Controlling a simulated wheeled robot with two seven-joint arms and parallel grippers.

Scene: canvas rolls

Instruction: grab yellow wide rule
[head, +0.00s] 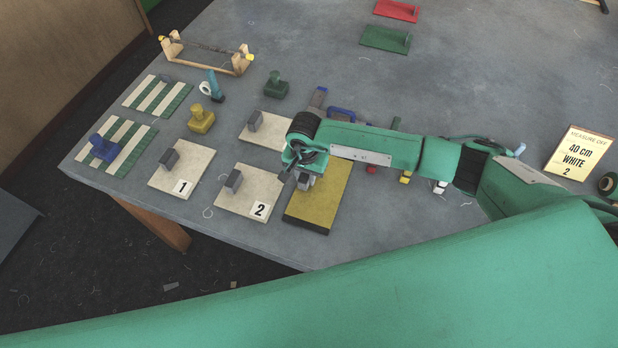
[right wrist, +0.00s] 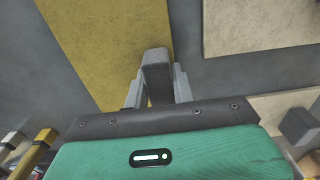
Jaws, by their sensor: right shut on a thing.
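The yellow wide rule (head: 326,205) is a flat yellow board with a grey block handle, lying at the table's front edge right of the board marked 2. In the right wrist view its yellow face (right wrist: 100,50) fills the upper left. My right gripper (head: 302,181) is over the rule's left part. It is shut on the grey handle (right wrist: 155,72), which stands between the two fingers. The arm hides part of the rule's far end. My left gripper is not in view.
Cream boards marked 1 (head: 182,169) and 2 (head: 248,190) lie to the left, each with a grey handle. Striped green boards (head: 125,148), a yellow stamp-like block (head: 201,119) and a wooden stand (head: 205,54) lie farther left. A sign (head: 580,152) reads 40 cm WHITE 2.

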